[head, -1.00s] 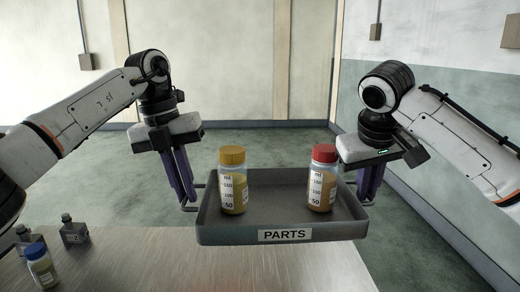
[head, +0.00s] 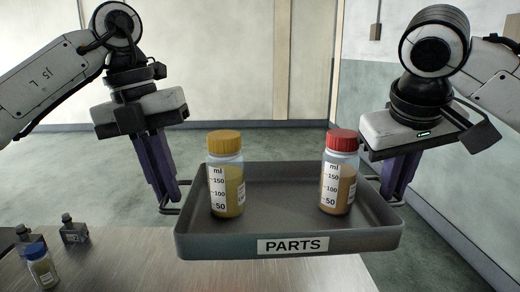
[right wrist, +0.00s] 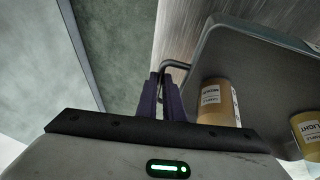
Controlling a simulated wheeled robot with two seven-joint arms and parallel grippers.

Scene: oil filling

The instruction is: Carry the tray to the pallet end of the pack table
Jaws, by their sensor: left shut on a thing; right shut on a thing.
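The grey tray (head: 290,222) labelled PARTS is held up level between my two grippers, above the metal table's edge. Inside it stand a yellow-capped bottle (head: 226,180) at the left and a red-capped bottle (head: 339,175) at the right, both upright. My left gripper (head: 168,205) is shut on the tray's left handle. My right gripper (head: 393,200) is shut on the right handle. The right wrist view shows the right fingers (right wrist: 168,95) at the wire handle, beside the tray (right wrist: 225,60). The pallet is not in view.
The metal table (head: 140,265) lies below, at the lower left. Open floor and walls lie beyond.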

